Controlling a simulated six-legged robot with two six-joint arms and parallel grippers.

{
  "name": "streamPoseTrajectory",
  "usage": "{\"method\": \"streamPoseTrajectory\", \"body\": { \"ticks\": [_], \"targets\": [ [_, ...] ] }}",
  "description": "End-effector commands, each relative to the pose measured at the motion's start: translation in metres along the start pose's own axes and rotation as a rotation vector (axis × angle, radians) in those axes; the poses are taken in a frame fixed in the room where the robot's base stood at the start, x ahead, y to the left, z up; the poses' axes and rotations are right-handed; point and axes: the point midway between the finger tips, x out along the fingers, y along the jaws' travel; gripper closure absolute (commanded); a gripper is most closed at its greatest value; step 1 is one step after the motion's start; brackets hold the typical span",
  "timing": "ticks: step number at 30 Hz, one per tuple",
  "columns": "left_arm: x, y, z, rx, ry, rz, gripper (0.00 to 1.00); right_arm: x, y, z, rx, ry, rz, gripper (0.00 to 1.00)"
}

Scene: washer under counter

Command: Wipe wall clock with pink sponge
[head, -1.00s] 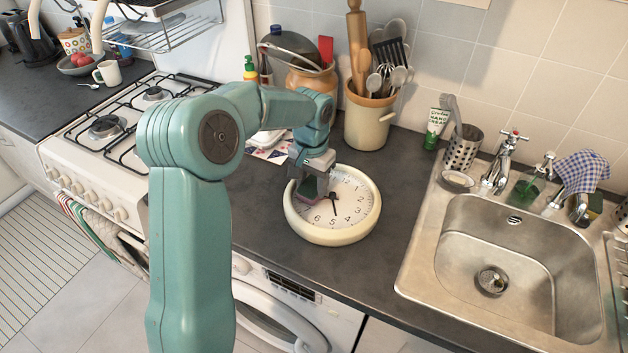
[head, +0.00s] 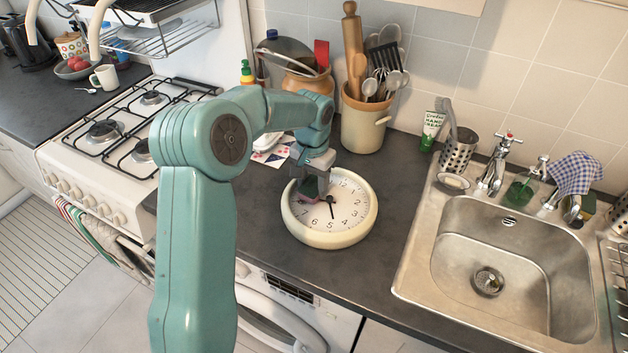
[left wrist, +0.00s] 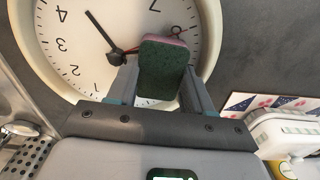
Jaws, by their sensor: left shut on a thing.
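The round wall clock (head: 345,237), with a cream rim and white face, lies face up on the dark counter. It also shows in the left wrist view (left wrist: 85,55). My left gripper (head: 313,186) reaches down over the left part of the clock face. It is shut on the pink sponge (head: 308,198). In the left wrist view the sponge (left wrist: 163,72) shows a dark green scouring side and a pink edge between the fingers (left wrist: 160,90). The sponge is at the clock face; whether it presses on it I cannot tell. My right gripper is not in view.
A utensil crock (head: 364,125) stands behind the clock. The metal sink (head: 440,225) is to the right, with a hand cream tube (head: 432,127) behind it. A gas stove (head: 110,140) is at left. The counter between clock and sink is clear.

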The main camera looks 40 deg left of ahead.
Motion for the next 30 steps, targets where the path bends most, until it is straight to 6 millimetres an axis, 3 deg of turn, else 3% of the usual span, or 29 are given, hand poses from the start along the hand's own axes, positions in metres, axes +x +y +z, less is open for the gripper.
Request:
{"method": "streamPoseTrajectory", "body": {
  "ticks": [13, 30],
  "targets": [
    [0.003, 0.001, 0.02, 0.001, -0.005, 0.0, 0.74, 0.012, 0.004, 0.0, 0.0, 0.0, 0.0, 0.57],
    [0.0, 0.0, -0.008, 0.001, -0.002, 0.0, 0.74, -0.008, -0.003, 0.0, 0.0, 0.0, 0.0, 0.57]
  ]
}}
